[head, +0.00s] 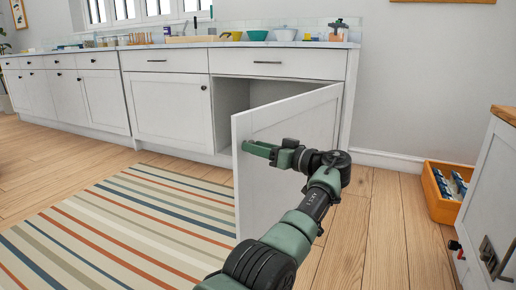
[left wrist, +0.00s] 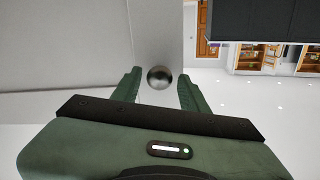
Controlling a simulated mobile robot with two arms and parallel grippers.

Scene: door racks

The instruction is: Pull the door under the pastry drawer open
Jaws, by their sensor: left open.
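The white cabinet door (head: 302,118) at the right end of the counter stands part-way open, swung out into the room. The drawer (head: 275,64) above it is shut and has a dark handle. My left gripper (head: 259,149) is in front of the door near its free edge. In the left wrist view, a round metal knob (left wrist: 159,77) shows between the two spread green fingers, with gaps on both sides. Whether either finger touches it cannot be told. In the head view the knob is hidden. My right gripper is out of view.
A striped rug (head: 130,228) covers the floor to the left of the door. An orange crate (head: 440,207) stands by the wall at the right, near a white cabinet (head: 490,205). Bowls and bottles stand on the countertop. Bare wood floor lies right of the door.

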